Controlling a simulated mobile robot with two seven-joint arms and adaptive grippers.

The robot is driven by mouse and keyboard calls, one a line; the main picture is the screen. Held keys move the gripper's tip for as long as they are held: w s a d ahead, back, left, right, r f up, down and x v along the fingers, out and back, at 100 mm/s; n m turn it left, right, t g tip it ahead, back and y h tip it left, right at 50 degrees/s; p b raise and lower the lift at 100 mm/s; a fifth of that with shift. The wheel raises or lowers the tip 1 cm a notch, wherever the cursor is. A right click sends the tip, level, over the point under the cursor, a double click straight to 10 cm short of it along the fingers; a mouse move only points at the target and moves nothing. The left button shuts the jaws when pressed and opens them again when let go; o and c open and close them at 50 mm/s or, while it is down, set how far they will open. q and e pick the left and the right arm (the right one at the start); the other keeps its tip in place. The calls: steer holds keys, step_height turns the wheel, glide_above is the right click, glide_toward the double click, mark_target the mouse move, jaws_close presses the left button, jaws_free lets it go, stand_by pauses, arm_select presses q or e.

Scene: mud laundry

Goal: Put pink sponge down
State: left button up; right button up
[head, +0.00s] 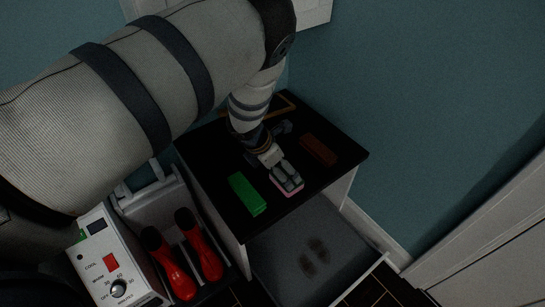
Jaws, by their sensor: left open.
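The pink sponge (291,192) lies on the black top of a small cabinet (222,165), between a green block and a brown block. Only its pink edge shows clearly, because grey finger parts cover most of its upper face. My left gripper (284,174) reaches down from above and behind, with its open fingers at the sponge. Whether the fingers touch the sponge cannot be told. My right gripper is not in view.
A green block (246,194) lies left of the sponge and a brown block (319,150) right of it. Red boots (208,258) and a white box with a dial (117,270) stand at lower left. A grey surface with brown marks (290,277) is below the cabinet top.

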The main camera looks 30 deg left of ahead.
arm_select(q)
steer(key=d+p+v, duration=0.1)
steer(key=v, duration=0.5)
steer(key=s+f+n, duration=0.2)
steer(key=s+n, duration=0.1)
steer(key=s, duration=0.1)
steer(key=s+f+n+g, duration=0.1)
steer(key=s+f+n, duration=0.2)
steer(key=s+n, duration=0.1)
steer(key=s+d+f+n, duration=0.1)
steer(key=s+f+n, duration=0.2)
steer(key=s+n, duration=0.1)
steer(key=shift+s+d+g, duration=0.1)
steer(key=shift+s+g, duration=0.2)
steer(key=shift+g, duration=0.1)
steer(key=s+d+n+g, duration=0.1)
steer(key=s+n+g, duration=0.2)
steer(key=s+n, duration=1.1)
steer(key=s+d+r+n+g+y, duration=0.1)
steer(key=s+n+g, duration=0.3)
steer(key=s+n, duration=1.1)
steer(key=s+d, duration=0.1)
steer(key=s, duration=0.7)
steer(key=shift+s+d+r+g+y, duration=0.2)
steer(key=shift+d+r+g+y, duration=0.05)
steer(key=shift+g+y, duration=0.05)
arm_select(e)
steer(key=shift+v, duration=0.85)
